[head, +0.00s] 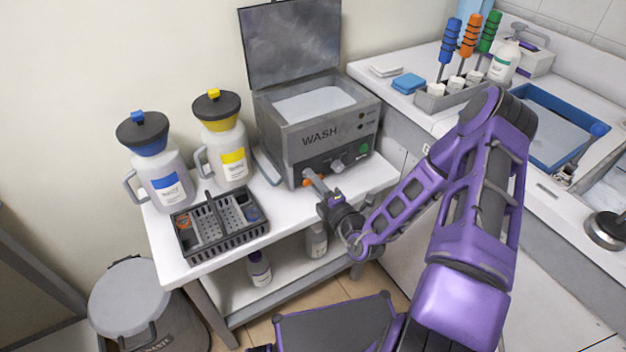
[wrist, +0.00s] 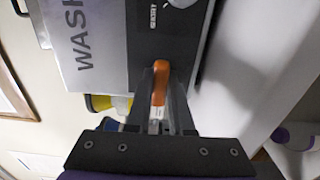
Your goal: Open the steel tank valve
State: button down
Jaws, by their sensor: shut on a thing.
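The steel tank (head: 316,132), marked WASH, stands on the white table with its lid (head: 291,42) raised. Liquid shows inside it. Its front panel has a grey knob (head: 338,166) and a green button. An orange valve handle (head: 309,182) is low at the left of the tank's front. The fingers partly hide the valve body.
A black basket (head: 218,236) and two jugs, blue-capped (head: 160,178) and yellow-capped (head: 222,140), stand left of the tank. Bottles sit on the lower shelf (head: 290,284). A counter with a blue sink (head: 556,130) is at right. A grey bin (head: 130,292) stands at lower left.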

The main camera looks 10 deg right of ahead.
jog(key=shift+n+p, duration=0.3)
jog(key=n+p, duration=0.2)
jog(key=shift+r+n, duration=0.15)
jog(key=shift+n, duration=0.15)
jog(key=n+p, duration=0.2)
jog(key=n, duration=0.3)
jog(key=shift+p, duration=0.35)
jog(key=n+p, duration=0.1)
jog(key=n, duration=0.4)
jog(key=shift+p, duration=0.3)
jog(key=n+p, duration=0.1)
jog(key=n, duration=0.3)
jog(key=shift+n, duration=0.3)
jog(key=c, duration=0.8)
grip_release()
